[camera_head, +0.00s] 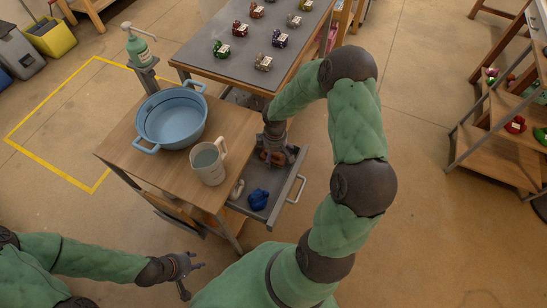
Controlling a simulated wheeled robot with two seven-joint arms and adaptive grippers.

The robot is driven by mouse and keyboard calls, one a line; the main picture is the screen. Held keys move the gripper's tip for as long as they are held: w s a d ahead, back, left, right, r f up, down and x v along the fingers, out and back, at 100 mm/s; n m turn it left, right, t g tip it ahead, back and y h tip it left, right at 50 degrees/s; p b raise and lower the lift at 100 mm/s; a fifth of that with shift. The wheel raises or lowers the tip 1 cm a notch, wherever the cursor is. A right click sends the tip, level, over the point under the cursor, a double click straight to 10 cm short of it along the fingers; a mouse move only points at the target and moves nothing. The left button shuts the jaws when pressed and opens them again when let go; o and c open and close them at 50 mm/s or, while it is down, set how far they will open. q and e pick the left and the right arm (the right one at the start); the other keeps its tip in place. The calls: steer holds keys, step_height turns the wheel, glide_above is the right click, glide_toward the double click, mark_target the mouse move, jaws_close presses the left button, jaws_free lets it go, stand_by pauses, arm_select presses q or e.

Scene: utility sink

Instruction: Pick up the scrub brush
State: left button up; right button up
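An open grey drawer (272,207) sticks out from the right side of the wooden cart. My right gripper (277,155) points down into its far end. A small brown-orange thing shows among its fingers; it may be the scrub brush, but the gripper hides most of it. I cannot tell whether the fingers are closed on it. A dark blue object (258,199) and a small beige object (238,189) lie in the near part of the drawer. My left gripper (191,278) is open and empty, low at the left, apart from the cart.
On the cart top (125,150) stand a blue two-handled basin (172,120) and a white pitcher (208,163). A green pump bottle (138,46) stands behind. A grey table (255,45) with several small items is at the back. The floor right of the drawer is free.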

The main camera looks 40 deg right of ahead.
steer(key=c, duration=1.3)
steer(key=shift+o, duration=0.2)
